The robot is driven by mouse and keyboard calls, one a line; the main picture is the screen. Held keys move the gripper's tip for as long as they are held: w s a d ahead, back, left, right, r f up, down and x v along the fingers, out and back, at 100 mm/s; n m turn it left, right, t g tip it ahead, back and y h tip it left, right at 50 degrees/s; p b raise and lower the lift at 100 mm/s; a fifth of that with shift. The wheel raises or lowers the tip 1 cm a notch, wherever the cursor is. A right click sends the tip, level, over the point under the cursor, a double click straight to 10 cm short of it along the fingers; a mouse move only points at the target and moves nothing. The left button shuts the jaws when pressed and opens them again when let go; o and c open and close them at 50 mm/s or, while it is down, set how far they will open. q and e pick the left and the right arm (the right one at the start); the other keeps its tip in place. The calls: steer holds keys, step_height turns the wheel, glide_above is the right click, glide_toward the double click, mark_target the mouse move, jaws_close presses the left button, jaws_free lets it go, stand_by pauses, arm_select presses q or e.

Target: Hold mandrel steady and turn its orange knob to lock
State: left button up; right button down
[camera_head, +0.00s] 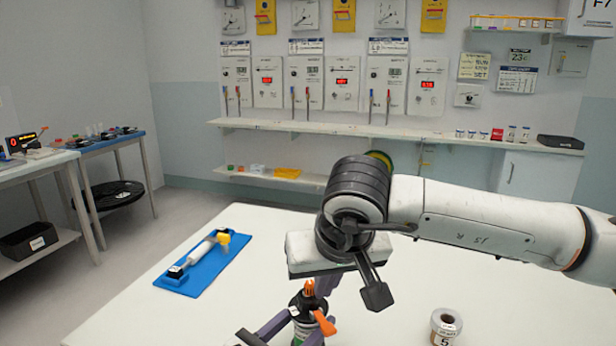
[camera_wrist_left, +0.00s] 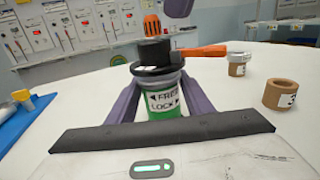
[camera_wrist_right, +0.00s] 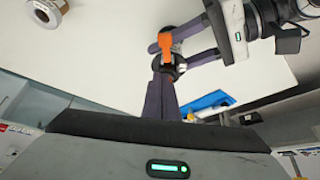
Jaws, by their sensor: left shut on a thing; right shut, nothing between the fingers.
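The mandrel (camera_head: 309,310) stands upright near the table's front edge, with a black collar, an orange knob (camera_head: 325,323) jutting to one side and a ribbed orange tip on top. In the left wrist view its green body (camera_wrist_left: 164,103), labelled FREE and LOCK, sits between my left gripper's purple fingers (camera_wrist_left: 160,100), which are shut on it. My right gripper (camera_head: 325,287) is shut and empty, pointing down just above the mandrel. In the right wrist view its closed fingers (camera_wrist_right: 162,80) end close to the orange knob (camera_wrist_right: 165,44); contact cannot be told.
A blue tray (camera_head: 205,262) with a white roller lies at the table's left. A numbered roll (camera_head: 446,326) stands at the right; the left wrist view shows another cardboard roll (camera_wrist_left: 281,95). The white table (camera_head: 130,320) is otherwise largely clear. A side bench stands at far left.

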step_height(320, 180, up, 6)
steer(key=shift+s+a+f, duration=0.1)
stand_by(0.4)
steer(key=shift+s+a+f, duration=0.1)
steer(key=shift+a+f, duration=0.35)
steer(key=shift+f, duration=0.55)
steer(key=shift+a+f, duration=0.4)
steer(key=shift+f, duration=0.65)
steer(key=shift+s+a+f, duration=0.1)
steer(key=shift+a+f, duration=0.35)
steer(key=shift+f, duration=0.55)
steer(key=shift+w+d, duration=0.1)
steer(key=shift+w, duration=0.25)
